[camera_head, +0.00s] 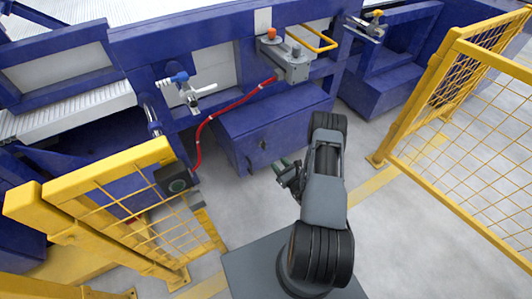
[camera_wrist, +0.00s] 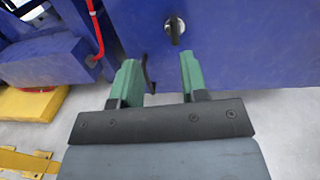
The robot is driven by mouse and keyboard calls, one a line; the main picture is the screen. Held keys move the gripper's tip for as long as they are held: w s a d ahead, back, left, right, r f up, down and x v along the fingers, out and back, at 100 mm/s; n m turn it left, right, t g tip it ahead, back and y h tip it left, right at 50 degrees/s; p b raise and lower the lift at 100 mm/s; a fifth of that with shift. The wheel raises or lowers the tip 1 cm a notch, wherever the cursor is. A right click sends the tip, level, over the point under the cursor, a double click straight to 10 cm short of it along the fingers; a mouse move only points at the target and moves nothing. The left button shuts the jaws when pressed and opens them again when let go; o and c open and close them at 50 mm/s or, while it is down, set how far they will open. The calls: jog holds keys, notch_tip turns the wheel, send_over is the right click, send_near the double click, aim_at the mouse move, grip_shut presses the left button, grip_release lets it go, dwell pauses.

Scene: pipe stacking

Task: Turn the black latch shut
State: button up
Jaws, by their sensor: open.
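In the head view the latch (camera_head: 263,145) shows as a small dark spot on the front of the blue cabinet (camera_head: 235,150). My gripper (camera_wrist: 157,72) is open and empty, its two green fingers pointing at the cabinet. The latch appears beyond the fingertips, between them and nearer the right one, apart from both. In the head view my gripper (camera_head: 283,170) is in front of the cabinet, right of and below the latch.
A red hose (camera_head: 212,117) runs down left of the cabinet from a grey box (camera_head: 290,62) with an orange knob. Yellow mesh fences stand at left (camera_head: 135,215) and right (camera_head: 470,120). Grey floor (camera_head: 375,215) is clear to the right of my arm.

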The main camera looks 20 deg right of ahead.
aim_at(265, 146)
jog(key=shift+m+h, duration=0.5)
jog(key=shift+h, duration=0.1)
jog(key=w+b, duration=0.1)
jog(key=w, duration=0.3)
jog(key=w+f+b, duration=0.1)
jog(key=w, duration=0.3)
jog(key=w+f+b, duration=0.1)
jog(key=w, duration=0.3)
jog(key=shift+w+a+f, duration=0.1)
jog(key=shift+w+a, duration=0.15)
jog(key=shift+w, duration=0.1)
grip_shut()
